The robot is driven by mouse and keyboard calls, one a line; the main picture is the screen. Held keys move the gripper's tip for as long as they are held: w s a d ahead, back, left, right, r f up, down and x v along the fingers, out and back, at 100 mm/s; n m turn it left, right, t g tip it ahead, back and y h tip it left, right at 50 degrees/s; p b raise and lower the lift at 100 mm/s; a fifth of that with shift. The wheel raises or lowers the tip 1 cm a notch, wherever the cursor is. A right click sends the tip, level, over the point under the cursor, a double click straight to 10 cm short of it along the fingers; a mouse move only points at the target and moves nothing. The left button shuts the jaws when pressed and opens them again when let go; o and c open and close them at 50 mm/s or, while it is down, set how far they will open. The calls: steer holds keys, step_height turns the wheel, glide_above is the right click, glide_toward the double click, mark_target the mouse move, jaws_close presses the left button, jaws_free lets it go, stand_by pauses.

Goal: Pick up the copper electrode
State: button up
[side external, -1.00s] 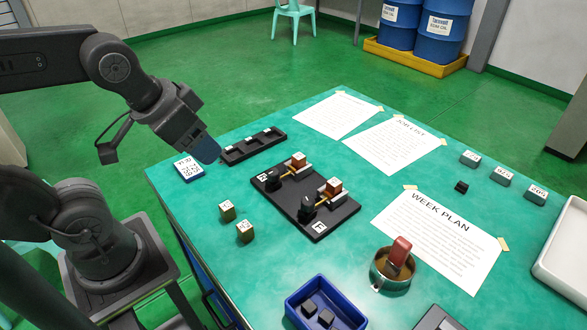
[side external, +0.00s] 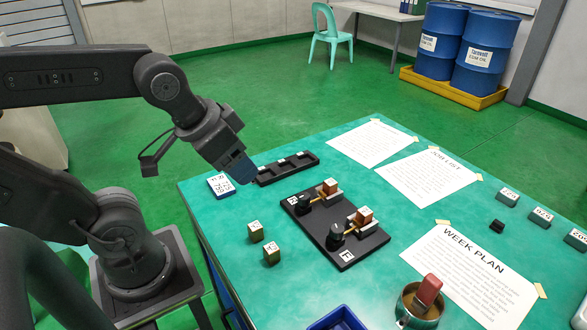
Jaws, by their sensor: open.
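Two copper-coloured blocks (side external: 330,186) and (side external: 365,216) sit in two holders on a black fixture plate (side external: 345,258) near the table's middle. I cannot tell which of these is the copper electrode. My gripper (side external: 241,170), with blue fingers, hangs at the table's back left, above and apart from the cubes and plate. It is open; nothing shows in it. The gap between its fingers is hidden from this side.
A black slotted tray (side external: 290,170) lies just right of my gripper, and a white-topped blue block (side external: 221,187) below it. A copper-coloured pot with a red-handled tool (side external: 420,300) and a blue bin (side external: 338,318) are in front. Papers (side external: 470,265) cover the right.

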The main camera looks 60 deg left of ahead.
stand_by(0.8)
steer(key=n+g, duration=0.6)
steer(key=n, duration=1.2)
glide_above(332, 183)
step_height(332, 183, down, 19)
steer(key=shift+s+d+r, duration=0.1)
steer(key=shift+s+d, duration=0.05)
steer(key=shift+f, duration=3.2)
jaws_close()
